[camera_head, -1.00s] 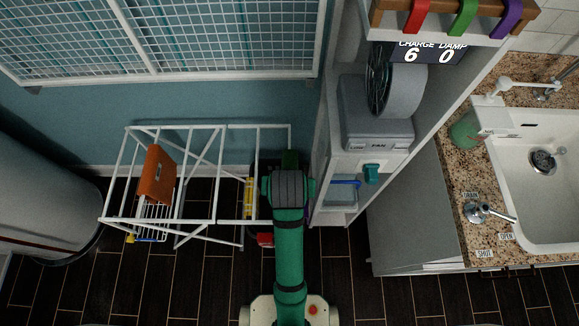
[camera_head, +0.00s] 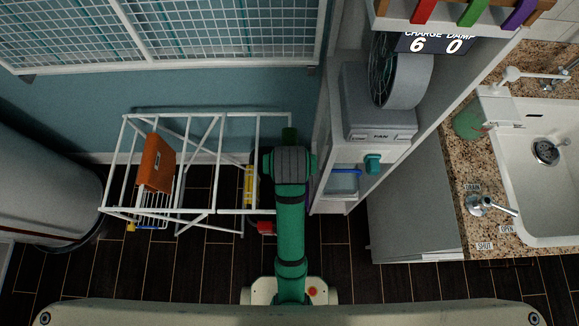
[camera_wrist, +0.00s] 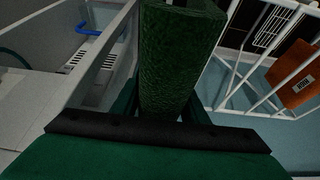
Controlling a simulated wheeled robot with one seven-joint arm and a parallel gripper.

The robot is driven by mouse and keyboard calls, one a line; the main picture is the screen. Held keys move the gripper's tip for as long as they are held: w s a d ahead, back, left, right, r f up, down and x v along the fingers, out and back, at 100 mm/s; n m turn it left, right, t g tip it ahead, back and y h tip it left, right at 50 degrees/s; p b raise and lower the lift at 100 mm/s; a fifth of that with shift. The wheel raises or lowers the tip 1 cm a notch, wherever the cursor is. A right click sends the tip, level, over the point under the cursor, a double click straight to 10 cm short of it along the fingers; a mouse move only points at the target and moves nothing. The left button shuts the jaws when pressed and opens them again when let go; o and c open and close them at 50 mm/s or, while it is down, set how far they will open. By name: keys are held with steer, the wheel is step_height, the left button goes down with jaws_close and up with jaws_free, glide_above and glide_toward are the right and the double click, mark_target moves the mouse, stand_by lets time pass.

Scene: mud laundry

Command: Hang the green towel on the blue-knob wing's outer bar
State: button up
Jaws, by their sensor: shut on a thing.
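The green towel (camera_wrist: 180,60) is dark and textured, and hangs from my gripper (camera_wrist: 165,112), which is shut on it, in the wrist view. In the head view only a small dark green piece of the towel (camera_head: 289,135) shows above my wrist, and the fingers are hidden under my arm. The white drying rack (camera_head: 185,212) stands left of my arm, and its right end is close to my gripper. An orange cloth (camera_head: 157,163) hangs on the rack's left part. A yellow piece (camera_head: 250,186) and a red piece (camera_head: 265,227) show at its right.
A white shelf unit with a fan (camera_head: 400,75) stands close on the right, with a teal knob (camera_head: 372,164) and a blue hook-like piece (camera_head: 346,172). A counter with a sink (camera_head: 550,190) is farther right. A grey drum (camera_head: 45,185) stands left. Dark floor is open in front.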

steer(key=shift+w, duration=4.85)
step_height(320, 180, down, 19)
steer(key=shift+f, duration=0.15)
steer(key=o, duration=1.3)
steer(key=shift+o, duration=0.4)
steer(key=shift+s, duration=0.15)
steer(key=shift+v, duration=3.5)
